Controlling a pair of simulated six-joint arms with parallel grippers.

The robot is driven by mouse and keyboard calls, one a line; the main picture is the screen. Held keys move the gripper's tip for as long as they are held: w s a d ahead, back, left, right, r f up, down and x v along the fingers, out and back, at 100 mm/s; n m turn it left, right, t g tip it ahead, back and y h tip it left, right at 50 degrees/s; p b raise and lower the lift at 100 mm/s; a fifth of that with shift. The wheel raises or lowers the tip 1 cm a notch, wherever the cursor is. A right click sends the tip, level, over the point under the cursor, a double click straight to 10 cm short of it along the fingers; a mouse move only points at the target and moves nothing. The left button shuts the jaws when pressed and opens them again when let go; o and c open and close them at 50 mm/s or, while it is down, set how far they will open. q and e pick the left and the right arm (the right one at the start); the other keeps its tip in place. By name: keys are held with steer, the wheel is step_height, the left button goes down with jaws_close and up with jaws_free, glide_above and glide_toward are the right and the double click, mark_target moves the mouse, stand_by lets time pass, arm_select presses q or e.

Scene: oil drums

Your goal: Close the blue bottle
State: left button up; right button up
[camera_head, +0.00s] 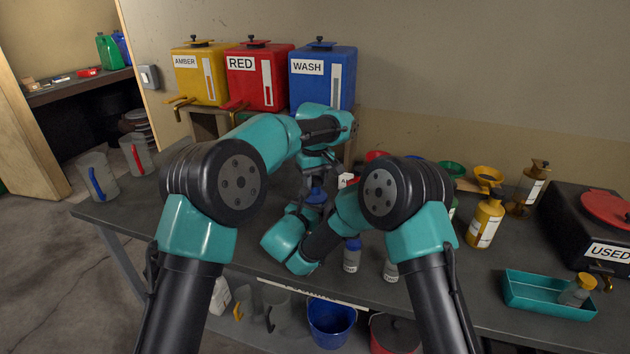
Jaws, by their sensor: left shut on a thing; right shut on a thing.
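A small blue piece (316,196) shows between my two grippers above the table. I cannot tell whether it is the blue bottle's body or its cap. My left gripper (318,178) points down from above and is shut at the top of this blue piece. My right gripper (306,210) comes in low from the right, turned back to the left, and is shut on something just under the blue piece. My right arm's wrist hides most of what it holds. I cannot see whether the cap and bottle touch.
A small bottle with a blue top (352,256) and a grey one (391,270) stand close to my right forearm. Yellow, red and blue tanks (322,78) stand behind. A yellow bottle (485,220), teal tray (545,300) and black used-oil box (590,225) are at right.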

arm_select(q)
steer(key=m, duration=1.5)
steer(key=shift+m, duration=0.3)
steer(key=m, duration=0.4)
steer(key=shift+f+m, duration=0.1)
steer(key=shift+m, duration=0.3)
steer(key=o, duration=1.1)
step_height(320, 180, up, 12)
steer(key=shift+r, duration=0.1)
